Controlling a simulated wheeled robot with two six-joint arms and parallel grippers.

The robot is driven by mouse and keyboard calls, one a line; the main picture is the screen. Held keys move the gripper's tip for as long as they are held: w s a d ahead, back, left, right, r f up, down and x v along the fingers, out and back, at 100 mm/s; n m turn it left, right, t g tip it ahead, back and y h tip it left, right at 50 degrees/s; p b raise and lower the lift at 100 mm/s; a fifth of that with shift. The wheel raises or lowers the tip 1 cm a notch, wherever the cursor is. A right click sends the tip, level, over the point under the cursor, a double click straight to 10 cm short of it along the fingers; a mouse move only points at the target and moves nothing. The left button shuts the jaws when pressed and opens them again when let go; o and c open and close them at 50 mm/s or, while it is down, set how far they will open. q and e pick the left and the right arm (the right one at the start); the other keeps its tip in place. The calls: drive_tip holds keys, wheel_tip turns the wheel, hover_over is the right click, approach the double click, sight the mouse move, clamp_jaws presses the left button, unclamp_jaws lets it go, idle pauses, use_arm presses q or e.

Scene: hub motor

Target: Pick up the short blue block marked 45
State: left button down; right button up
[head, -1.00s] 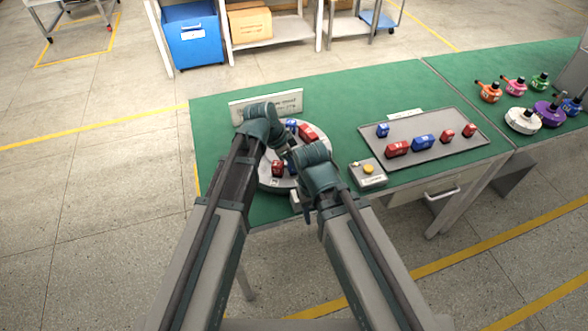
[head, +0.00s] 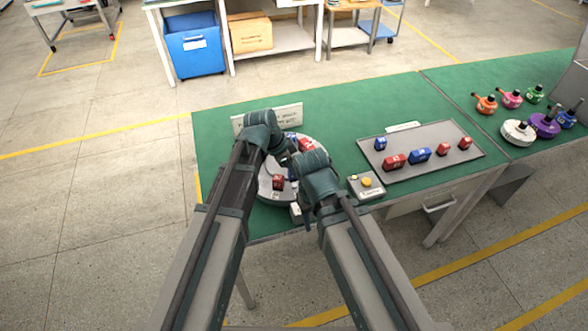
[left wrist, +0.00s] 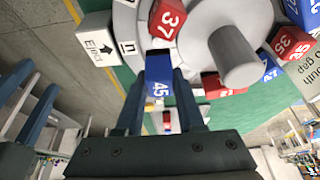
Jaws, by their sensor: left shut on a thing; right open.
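The short blue block marked 45 (left wrist: 158,80) is between the two fingers of my left gripper (left wrist: 160,82) in the left wrist view. My left gripper is shut on it, over the edge of the round grey disc (left wrist: 190,52). I cannot tell whether the block is clear of the disc. In the head view the arms mostly hide the block. My right gripper (head: 306,214) is open, near the disc's front edge and the table's front edge.
A red block marked 37 (left wrist: 167,19) sits on the disc near block 45, by the grey centre post (left wrist: 238,57). A white arrow block (left wrist: 98,44) stands at the rim. Right of the disc are a button box (head: 366,184) and a tray (head: 462,158) of blocks.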

use_arm(q)
wheel_tip(320, 180, up, 7)
drive_tip(key=p, duration=0.5)
drive_tip(key=shift+f, duration=0.15)
drive_tip(key=shift+f, duration=0.1)
